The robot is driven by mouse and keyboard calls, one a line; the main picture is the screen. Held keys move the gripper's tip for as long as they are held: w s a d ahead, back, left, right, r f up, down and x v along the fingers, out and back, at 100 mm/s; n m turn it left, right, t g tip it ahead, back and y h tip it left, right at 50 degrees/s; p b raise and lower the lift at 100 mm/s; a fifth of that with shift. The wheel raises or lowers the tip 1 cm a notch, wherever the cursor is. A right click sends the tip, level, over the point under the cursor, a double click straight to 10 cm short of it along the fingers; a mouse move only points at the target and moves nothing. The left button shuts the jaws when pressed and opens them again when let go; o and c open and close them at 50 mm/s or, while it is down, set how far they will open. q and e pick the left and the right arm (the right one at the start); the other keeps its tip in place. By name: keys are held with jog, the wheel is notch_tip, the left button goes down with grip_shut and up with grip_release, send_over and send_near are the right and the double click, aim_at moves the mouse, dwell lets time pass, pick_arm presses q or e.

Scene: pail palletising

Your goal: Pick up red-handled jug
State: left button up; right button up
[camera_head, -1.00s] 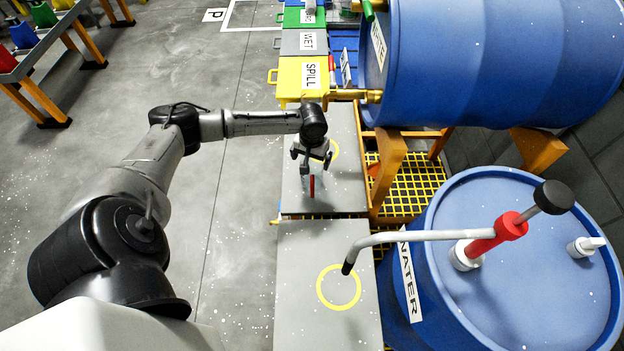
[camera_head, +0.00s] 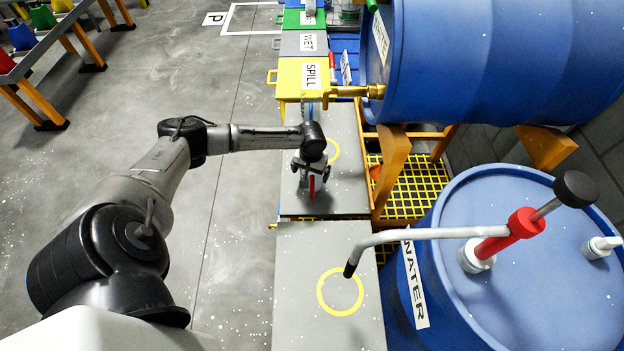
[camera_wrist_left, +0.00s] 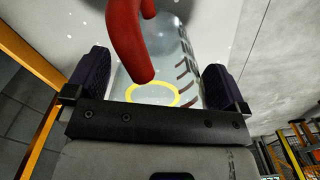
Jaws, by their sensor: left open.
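The red-handled jug is a clear vessel with dark graduation marks. In the head view its red handle (camera_head: 312,186) shows just below my left gripper (camera_head: 309,171), over the far grey bench top; the gripper hides most of its body. In the left wrist view the clear body (camera_wrist_left: 178,62) lies between my two dark finger pads, and the red handle (camera_wrist_left: 130,38) runs down the near side. My left gripper (camera_wrist_left: 155,82) is open, with a finger on either side of the jug. I cannot tell whether the pads touch it. My right gripper is not in view.
A yellow SPILL box (camera_head: 303,78) stands behind the jug, with a brass tap (camera_head: 355,91) from the blue drum (camera_head: 500,60) beside it. A WATER drum (camera_head: 540,240) with a pump spout (camera_head: 400,238) stands front right. The near bench top (camera_head: 310,260) is clear.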

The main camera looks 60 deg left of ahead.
pick_arm(q)
jog(key=shift+c, duration=0.4)
jog(key=c, duration=0.8)
jog(key=shift+r, duration=0.1)
